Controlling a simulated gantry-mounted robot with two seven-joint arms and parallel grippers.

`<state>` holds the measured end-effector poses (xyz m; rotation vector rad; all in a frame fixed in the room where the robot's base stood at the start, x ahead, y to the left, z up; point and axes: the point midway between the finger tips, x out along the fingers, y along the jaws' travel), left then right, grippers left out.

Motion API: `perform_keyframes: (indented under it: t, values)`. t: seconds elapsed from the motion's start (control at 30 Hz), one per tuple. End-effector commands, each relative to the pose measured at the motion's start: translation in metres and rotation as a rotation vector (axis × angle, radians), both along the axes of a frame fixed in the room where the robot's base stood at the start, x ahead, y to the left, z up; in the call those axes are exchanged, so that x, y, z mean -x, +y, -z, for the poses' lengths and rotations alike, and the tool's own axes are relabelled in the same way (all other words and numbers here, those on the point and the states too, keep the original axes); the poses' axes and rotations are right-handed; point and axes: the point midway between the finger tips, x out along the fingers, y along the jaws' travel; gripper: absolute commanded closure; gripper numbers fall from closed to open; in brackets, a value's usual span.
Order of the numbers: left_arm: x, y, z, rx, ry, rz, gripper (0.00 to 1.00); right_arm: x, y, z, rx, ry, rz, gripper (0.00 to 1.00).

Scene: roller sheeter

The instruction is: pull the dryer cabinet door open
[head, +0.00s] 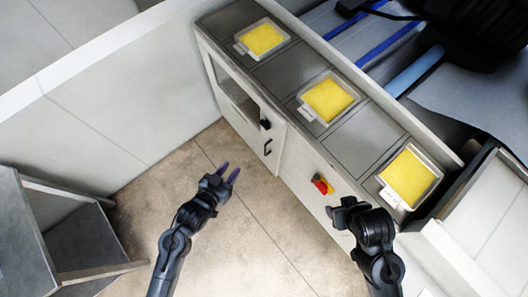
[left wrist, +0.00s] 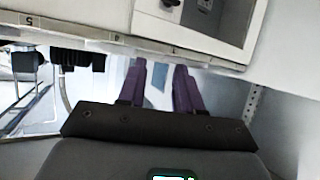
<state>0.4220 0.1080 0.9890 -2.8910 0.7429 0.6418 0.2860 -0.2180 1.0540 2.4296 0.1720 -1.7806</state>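The dryer cabinet appears to be the white cabinet with a windowed door (head: 235,88) on its front, at the upper middle of the head view. The door looks closed. A black handle (head: 268,147) and a dark knob or latch (head: 265,124) sit near the door's right edge. My left gripper (head: 231,173) is in front of the cabinet, apart from the handle, over the floor. Its purple fingers are spread with nothing between them, also in the left wrist view (left wrist: 159,75). My right gripper (head: 332,211) is near the cabinet front farther right; its fingers are unclear.
Yellow-filled trays (head: 328,99) stand along the cabinet top. A red and yellow switch (head: 322,184) is on the front, close to my right gripper. A grey shelf unit (head: 60,235) stands at lower left. The tiled floor (head: 250,245) between is clear.

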Motion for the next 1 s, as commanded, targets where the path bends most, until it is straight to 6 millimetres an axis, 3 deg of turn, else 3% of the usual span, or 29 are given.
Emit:
perform_keyframes:
  t: [0.03,0.2,0.8,1.0]
  values:
    - [-0.006,-0.006,0.041,0.023,-0.027,0.017,0.66,0.0,0.0,0.038,0.0,-0.001,0.0,0.47]
    - [-0.023,-0.022,0.105,0.1,-0.112,0.069,0.66,0.0,0.0,0.098,-0.001,-0.005,0.0,0.47]
    - [-0.083,-0.052,0.317,0.243,-0.26,0.179,0.66,0.0,0.0,0.313,-0.001,-0.006,0.0,0.47]
    - [-0.111,-0.054,0.368,0.237,-0.287,0.191,0.66,0.0,0.0,0.378,-0.001,-0.005,0.0,0.47]
